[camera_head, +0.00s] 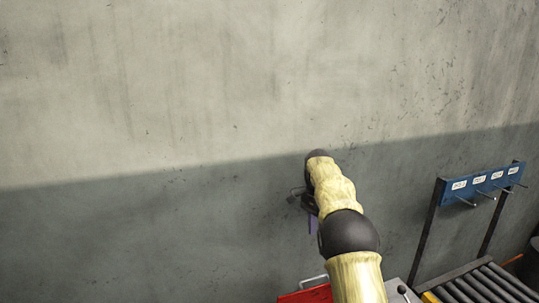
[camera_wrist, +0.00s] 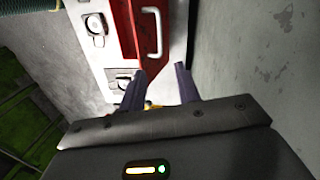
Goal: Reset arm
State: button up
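My gripper (camera_wrist: 162,78) shows in the wrist view with its two purple-grey fingers apart. The gap between them is empty. In the head view my arm, in a pale yellow sleeve, reaches up from the bottom toward the grey wall. The gripper end (camera_head: 306,200) is mostly hidden behind the arm there, with a bit of purple finger showing below it.
A red panel with a metal handle (camera_wrist: 153,32) lies beyond the fingers in the wrist view, on a pale cabinet (camera_wrist: 90,55). A concrete wall (camera_head: 150,90) fills the back. A blue rack with pegs (camera_head: 484,183) and a roller conveyor (camera_head: 482,284) stand at right.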

jog(key=s+f+n+t+b, duration=0.1)
jog(key=s+f+n, duration=0.2)
jog(key=s, duration=0.7)
jog(key=s+f+n+t+b, duration=0.1)
jog(key=s+f+n, duration=0.3)
jog(key=s, duration=0.7)
jog(key=s+f+n+t+b, duration=0.1)
jog(key=s+f+n, duration=0.3)
jog(key=s, duration=0.7)
jog(key=shift+s+d+n+t+b, duration=0.2)
jog(key=shift+n+t+b, duration=0.25)
jog(key=shift+n, duration=0.35)
